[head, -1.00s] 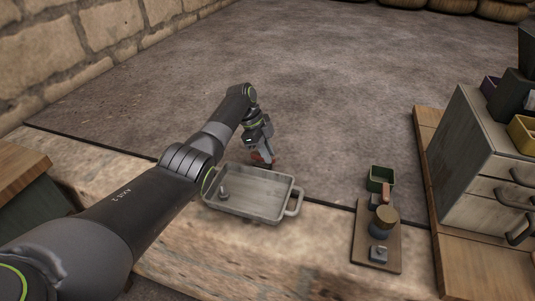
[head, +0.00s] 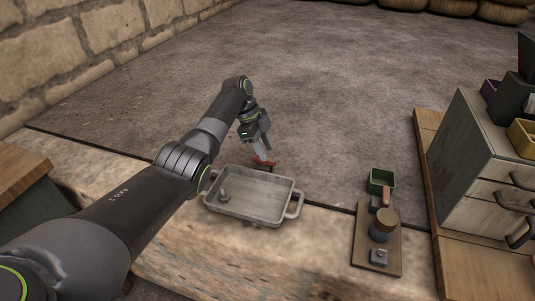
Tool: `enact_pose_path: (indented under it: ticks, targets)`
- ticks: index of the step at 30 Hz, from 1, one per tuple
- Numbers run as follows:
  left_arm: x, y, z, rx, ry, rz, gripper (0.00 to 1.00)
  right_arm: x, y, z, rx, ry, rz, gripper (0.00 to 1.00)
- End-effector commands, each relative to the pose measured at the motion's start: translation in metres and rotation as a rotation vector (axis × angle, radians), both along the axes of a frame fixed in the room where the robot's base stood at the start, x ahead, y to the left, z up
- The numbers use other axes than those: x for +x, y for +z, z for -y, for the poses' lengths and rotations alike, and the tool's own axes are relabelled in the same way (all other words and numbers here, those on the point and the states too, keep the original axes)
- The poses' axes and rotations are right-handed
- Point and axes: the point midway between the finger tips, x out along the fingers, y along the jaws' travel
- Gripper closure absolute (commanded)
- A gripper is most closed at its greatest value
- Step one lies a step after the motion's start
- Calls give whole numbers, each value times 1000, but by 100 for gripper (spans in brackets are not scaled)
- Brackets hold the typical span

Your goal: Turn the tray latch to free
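A grey metal tray (head: 262,207) with a side handle lies on the stone ledge in the head view. A small metal piece (head: 224,196) stands inside it at the left. My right gripper does not show.
A wooden board (head: 366,246) to the right bears a round dark pot with a tan top (head: 382,226) and a small metal block (head: 379,257). A green box (head: 381,181) stands behind it. A drawer cabinet (head: 482,160) stands at the right. The floor beyond is clear.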

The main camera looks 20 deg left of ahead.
Motion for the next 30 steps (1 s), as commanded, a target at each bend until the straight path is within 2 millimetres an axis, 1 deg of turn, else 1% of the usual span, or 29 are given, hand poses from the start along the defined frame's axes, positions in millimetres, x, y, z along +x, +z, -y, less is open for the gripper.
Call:
enact_pose_path:
  ticks: [1, 6, 12, 15, 18, 21, 30]
  targets:
    - [2, 14, -6, 2, 1, 6, 63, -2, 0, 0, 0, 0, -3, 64]
    - [2, 53, -22, 2, 2, 6, 63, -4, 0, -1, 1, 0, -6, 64]
    - [3, 95, -40, 1, 1, 3, 63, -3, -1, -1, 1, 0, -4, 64]
    - [3, 111, -46, 1, 1, 2, 63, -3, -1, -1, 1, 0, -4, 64]
    - [3, 123, -51, 1, 0, 0, 63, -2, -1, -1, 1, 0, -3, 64]
    - [3, 129, -54, 0, 1, 0, 63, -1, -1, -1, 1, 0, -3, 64]
    - [3, 132, -55, 0, 0, -1, 63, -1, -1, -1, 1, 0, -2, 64]
